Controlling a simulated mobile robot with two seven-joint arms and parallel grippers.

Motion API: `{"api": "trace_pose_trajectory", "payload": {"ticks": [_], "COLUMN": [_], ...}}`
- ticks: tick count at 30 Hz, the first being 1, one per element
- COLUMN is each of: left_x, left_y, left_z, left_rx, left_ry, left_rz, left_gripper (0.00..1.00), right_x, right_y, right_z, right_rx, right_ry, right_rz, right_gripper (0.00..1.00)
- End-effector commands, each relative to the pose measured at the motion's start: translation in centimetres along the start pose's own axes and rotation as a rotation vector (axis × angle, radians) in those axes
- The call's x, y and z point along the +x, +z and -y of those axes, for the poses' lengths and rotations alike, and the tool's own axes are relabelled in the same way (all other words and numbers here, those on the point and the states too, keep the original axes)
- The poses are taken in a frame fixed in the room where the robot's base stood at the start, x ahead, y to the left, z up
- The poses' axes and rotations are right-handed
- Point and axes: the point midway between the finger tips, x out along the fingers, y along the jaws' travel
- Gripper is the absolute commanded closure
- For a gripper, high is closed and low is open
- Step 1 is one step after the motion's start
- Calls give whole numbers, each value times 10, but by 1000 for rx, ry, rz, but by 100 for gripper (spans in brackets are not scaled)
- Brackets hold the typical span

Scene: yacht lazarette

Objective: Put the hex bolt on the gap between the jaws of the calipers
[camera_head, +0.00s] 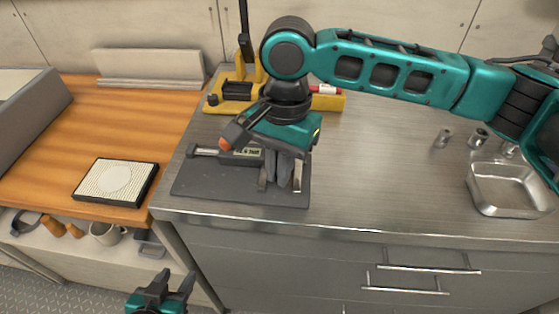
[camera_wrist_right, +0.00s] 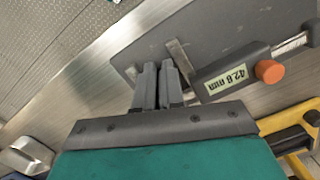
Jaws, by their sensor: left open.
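The calipers (camera_head: 240,152) lie on a dark mat (camera_head: 215,188), their display also legible as 42.8 mm in the right wrist view (camera_wrist_right: 226,80). Their silver jaws are spread apart, with a gap between them. My right gripper (camera_head: 281,182) points down over this gap, its fingers between the two jaws. In the right wrist view its fingers (camera_wrist_right: 159,66) are close together, with only a narrow slit between them. I do not see the hex bolt; the fingers may hide it. My left gripper (camera_head: 173,284) is open and empty, low in front of the counter.
A yellow stand (camera_head: 325,102) with a red-and-white item stands behind the mat. A metal sink (camera_head: 510,190) and small metal cups (camera_head: 443,138) are at the right. A framed pad (camera_head: 88,188) lies on the wooden top at left. The middle of the steel counter is clear.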

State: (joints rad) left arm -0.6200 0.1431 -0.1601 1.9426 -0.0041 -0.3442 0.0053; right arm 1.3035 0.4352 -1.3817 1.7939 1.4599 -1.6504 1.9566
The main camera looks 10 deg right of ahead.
Motion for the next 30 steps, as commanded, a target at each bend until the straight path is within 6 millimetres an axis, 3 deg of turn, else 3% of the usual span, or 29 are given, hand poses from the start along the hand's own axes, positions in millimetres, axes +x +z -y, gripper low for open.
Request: {"api": "trace_pose_trajectory", "payload": {"ticks": [6,17,21,30], "left_x": [-1,7,-2,-7], "left_y": [1,12,-3,-10], "left_z": [0,-6,-9,0], "left_rx": [0,-4,-2,2], "left_ry": [1,13,18,1], "left_rz": [1,6,-1,-9], "left_gripper": [52,52,52,52], "right_x": [0,-12,-50,-111], "right_y": [0,0,1,1], "right_z": [0,2,2,1], "right_rx": [0,-2,0,0], "right_ry": [-1,-8,-7,-3], "right_rz": [-1,-7,-3,-1], "right_gripper": [70,70,70,70]}}
